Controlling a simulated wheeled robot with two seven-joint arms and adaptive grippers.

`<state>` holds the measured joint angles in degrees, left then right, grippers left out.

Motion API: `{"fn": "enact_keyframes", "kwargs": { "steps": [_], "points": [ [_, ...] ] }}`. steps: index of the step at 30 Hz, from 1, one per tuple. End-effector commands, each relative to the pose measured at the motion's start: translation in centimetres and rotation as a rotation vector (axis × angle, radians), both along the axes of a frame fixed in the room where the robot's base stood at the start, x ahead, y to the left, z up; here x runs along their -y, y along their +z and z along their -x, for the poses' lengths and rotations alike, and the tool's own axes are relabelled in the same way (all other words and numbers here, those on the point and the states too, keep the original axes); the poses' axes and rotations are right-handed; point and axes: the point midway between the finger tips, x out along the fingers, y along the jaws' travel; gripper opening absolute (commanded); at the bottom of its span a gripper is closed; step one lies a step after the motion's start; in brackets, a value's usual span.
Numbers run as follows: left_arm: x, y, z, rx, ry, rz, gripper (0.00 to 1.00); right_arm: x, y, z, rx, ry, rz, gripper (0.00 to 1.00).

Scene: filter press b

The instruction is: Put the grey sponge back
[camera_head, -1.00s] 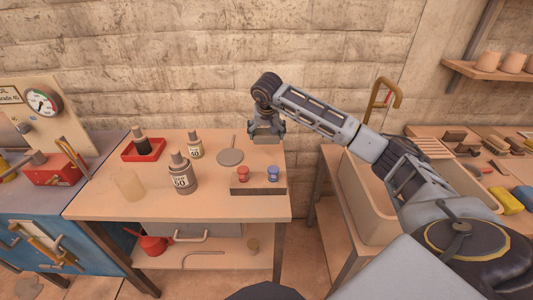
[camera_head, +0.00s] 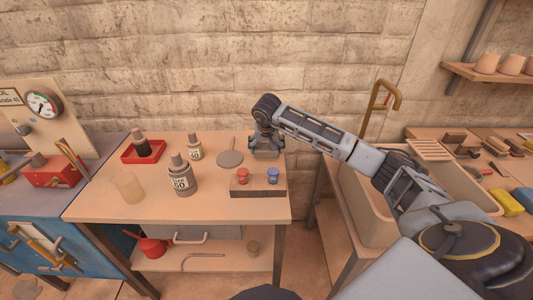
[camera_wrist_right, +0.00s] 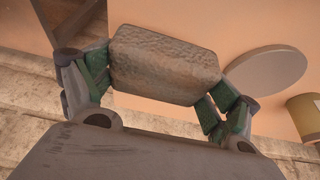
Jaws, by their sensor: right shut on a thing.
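The grey sponge (camera_wrist_right: 165,62) is a rough, grey-brown block with rounded edges, held between the two fingers of my right gripper in the right wrist view. My right gripper (camera_head: 265,150) is shut on it, low over the back right corner of the worktable (camera_head: 228,207). I cannot tell whether the sponge touches the tabletop; in the head view the gripper mostly hides it. My left gripper is not in view.
A flat grey disc (camera_head: 230,159) lies just left of the gripper. A block with a red and a blue knob (camera_head: 257,190) lies in front of it. Bottles (camera_head: 181,175) and a red tray (camera_head: 129,156) stand further left. A sink (camera_head: 377,215) is to the right.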

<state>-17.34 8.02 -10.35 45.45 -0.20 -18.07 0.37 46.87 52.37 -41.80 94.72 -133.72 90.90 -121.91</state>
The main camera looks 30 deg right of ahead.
Motion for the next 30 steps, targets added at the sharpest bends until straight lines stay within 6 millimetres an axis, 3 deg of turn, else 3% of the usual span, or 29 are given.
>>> {"fn": "enact_keyframes", "kwargs": {
  "steps": [8,23,24,27,30],
  "points": [
    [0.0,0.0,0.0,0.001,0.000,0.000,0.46,0.0,-2.6,0.0,-0.002,0.000,-0.001,0.63],
    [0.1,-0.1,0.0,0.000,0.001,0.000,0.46,0.0,-3.0,0.0,0.000,0.000,0.000,0.63],
    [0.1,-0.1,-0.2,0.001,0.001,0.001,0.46,0.0,-3.0,0.0,0.000,0.000,0.000,0.90],
    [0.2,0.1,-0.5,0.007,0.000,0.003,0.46,0.0,-3.0,0.0,0.000,0.000,0.000,1.00],
    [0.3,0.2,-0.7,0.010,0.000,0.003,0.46,0.0,-3.0,0.0,0.000,0.000,0.000,1.00]
  ]
}}
